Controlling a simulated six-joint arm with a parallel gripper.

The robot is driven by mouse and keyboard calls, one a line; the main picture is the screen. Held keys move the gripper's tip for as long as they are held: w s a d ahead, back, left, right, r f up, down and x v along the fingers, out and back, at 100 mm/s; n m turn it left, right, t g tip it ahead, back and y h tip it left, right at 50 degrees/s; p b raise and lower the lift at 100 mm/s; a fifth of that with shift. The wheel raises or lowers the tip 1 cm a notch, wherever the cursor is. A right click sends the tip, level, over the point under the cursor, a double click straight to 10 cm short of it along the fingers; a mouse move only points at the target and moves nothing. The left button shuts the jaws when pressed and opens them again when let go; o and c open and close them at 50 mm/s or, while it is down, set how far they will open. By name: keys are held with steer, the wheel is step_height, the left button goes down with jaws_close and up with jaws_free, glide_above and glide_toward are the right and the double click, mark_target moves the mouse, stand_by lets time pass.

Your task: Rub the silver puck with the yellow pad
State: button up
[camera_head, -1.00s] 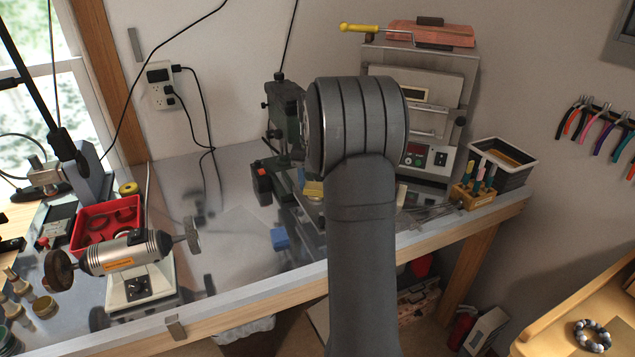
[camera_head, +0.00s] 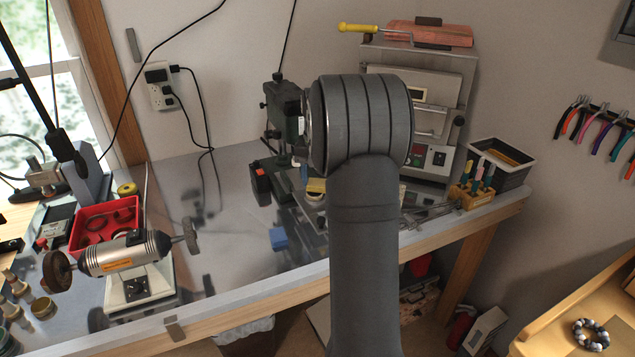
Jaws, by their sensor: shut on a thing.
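The yellow pad (camera_head: 317,185) is a small yellow patch just left of my forearm, low over the bench. A pale round edge right under it looks like the silver puck (camera_head: 315,197), mostly covered. The pad appears to be on or just above the puck; I cannot tell if they touch. My arm's large grey wrist joint and forearm fill the middle of the view. My gripper is hidden behind them, so its fingers and what they hold do not show.
A dark machine (camera_head: 284,115) stands behind. A polishing motor (camera_head: 125,252) and red tray (camera_head: 104,222) are at left. A kiln-like box (camera_head: 435,110) and tool block (camera_head: 471,195) are at right. The bench's middle left is clear.

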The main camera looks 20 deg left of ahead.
steer(key=shift+r, duration=3.85)
